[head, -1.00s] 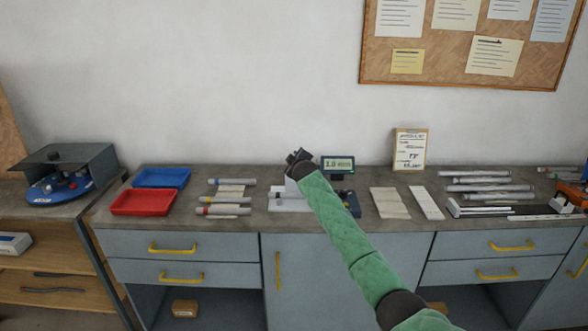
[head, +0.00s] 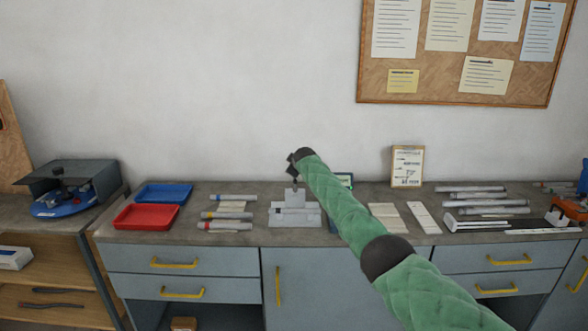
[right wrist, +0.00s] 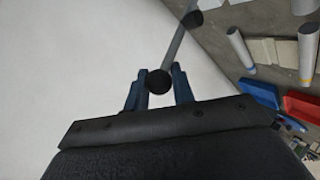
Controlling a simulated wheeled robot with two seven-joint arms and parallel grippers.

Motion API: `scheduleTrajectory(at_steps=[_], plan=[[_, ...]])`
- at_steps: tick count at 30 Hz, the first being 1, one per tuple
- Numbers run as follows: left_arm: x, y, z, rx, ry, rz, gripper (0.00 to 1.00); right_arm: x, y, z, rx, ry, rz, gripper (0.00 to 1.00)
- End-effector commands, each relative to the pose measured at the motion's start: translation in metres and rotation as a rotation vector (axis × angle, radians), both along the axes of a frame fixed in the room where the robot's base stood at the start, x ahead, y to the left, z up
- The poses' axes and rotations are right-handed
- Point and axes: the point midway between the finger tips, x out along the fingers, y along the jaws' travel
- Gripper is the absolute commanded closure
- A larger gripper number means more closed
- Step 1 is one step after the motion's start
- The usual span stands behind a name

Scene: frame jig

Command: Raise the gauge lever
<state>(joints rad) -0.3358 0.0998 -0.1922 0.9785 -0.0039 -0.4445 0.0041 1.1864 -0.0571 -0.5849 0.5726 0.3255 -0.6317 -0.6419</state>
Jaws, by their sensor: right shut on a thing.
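The gauge (head: 296,219) is a grey block on the bench, in the middle of the head view. My right gripper (head: 293,161) is above it at the end of the green-sleeved arm. In the right wrist view my right gripper (right wrist: 158,88) is shut with its blue fingers on either side of the black ball knob (right wrist: 159,81). A grey lever bar (right wrist: 177,45) runs from the knob to a dark pivot. In the head view the gripper and arm hide most of the lever. My left gripper is not in view.
A small display (head: 345,179) is mostly behind my arm. A red tray (head: 146,217) and a blue tray (head: 163,193) sit left, with several tubes (head: 227,214) beside them. A clipboard card (head: 407,166) leans at the wall. More tubes (head: 487,203) lie right.

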Motion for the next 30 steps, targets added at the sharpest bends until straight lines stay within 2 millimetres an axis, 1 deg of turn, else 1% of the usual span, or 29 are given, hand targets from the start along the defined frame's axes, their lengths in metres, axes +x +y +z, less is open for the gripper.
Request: scheduleTrajectory(at_steps=[1, 10, 13, 16, 17, 19, 20, 27, 30], plan=[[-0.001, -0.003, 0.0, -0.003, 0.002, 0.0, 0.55, 0.001, -0.003, -0.002, -0.002, 0.006, -0.003, 1.0], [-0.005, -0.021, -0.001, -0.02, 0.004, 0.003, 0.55, 0.003, -0.004, -0.001, -0.002, 0.013, -0.004, 1.0], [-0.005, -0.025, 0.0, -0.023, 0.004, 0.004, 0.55, 0.003, -0.004, -0.001, -0.003, 0.013, -0.004, 1.0], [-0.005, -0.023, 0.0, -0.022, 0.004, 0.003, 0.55, 0.003, -0.004, -0.001, -0.002, 0.012, -0.004, 1.0], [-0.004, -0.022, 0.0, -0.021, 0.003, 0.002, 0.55, 0.003, -0.004, -0.001, -0.002, 0.012, -0.004, 0.71], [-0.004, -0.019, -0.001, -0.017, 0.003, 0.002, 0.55, 0.003, -0.004, -0.001, -0.002, 0.012, -0.004, 0.58], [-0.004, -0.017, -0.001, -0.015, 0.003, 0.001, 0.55, 0.003, -0.003, -0.001, -0.002, 0.012, -0.004, 0.55], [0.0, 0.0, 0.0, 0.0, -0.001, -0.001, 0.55, 0.002, -0.001, -0.001, -0.001, 0.011, -0.002, 0.55], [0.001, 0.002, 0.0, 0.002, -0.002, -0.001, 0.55, 0.001, -0.001, 0.0, -0.001, 0.011, -0.001, 0.55]])
